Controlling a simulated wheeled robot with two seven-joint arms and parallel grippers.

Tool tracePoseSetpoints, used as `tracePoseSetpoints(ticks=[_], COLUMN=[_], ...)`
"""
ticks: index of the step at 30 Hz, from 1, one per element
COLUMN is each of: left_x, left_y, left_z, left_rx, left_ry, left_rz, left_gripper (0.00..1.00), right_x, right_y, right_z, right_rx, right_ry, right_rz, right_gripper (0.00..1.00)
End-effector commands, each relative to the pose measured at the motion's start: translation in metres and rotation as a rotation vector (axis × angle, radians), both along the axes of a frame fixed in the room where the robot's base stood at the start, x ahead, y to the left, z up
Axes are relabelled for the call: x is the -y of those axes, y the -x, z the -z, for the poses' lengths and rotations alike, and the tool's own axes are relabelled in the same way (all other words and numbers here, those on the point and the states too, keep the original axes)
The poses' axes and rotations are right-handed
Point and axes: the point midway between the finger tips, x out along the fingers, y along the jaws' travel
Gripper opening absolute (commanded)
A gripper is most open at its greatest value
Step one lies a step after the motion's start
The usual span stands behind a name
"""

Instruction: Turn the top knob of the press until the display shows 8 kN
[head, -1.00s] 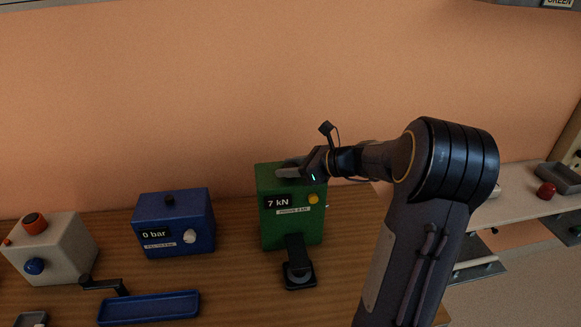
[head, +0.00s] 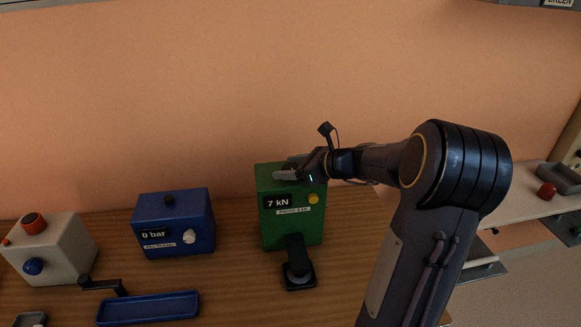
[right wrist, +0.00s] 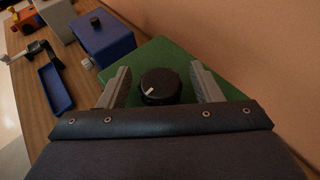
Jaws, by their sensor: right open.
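The green press (head: 272,228) stands on the wooden bench, and its display (head: 277,203) reads 7 kN. A yellow button (head: 314,199) is on its front face. In the right wrist view the press's top knob (right wrist: 160,85) is black with a white pointer mark. My right gripper (head: 288,173) is over the top of the press. In the wrist view its two fingers (right wrist: 160,88) stand open on either side of the knob, with a gap on each side. In the head view the knob is largely hidden by the gripper. My left gripper is not in view.
A blue box (head: 175,225) reading 0 bar stands left of the press, and a light box (head: 48,252) with an orange knob further left. A blue tray (head: 150,307) lies in front. A shelf at right holds a red object (head: 546,190).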

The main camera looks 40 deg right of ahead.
Motion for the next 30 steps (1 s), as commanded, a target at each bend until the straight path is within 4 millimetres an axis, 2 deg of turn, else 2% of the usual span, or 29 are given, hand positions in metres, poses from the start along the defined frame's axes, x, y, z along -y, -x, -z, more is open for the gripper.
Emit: tracePoseSetpoints(ticks=[5,12,16,21,30], left_x=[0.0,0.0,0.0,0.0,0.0], left_y=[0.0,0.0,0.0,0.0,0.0], left_z=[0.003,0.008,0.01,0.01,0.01], left_rx=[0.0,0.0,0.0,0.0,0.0], left_ry=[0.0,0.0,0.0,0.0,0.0], left_rz=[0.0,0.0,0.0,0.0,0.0], left_gripper=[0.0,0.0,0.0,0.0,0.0], right_x=[0.006,0.021,0.026,0.029,0.029], right_y=[0.011,0.047,0.06,0.067,0.066], right_z=[-0.005,-0.02,-0.027,-0.03,-0.03], right_rx=[0.002,0.002,0.002,0.0,0.0], right_ry=[0.0,0.002,0.001,0.0,0.0], right_rz=[0.003,0.004,0.001,0.001,0.0], right_gripper=[0.59,0.59,0.59,0.59,0.59])
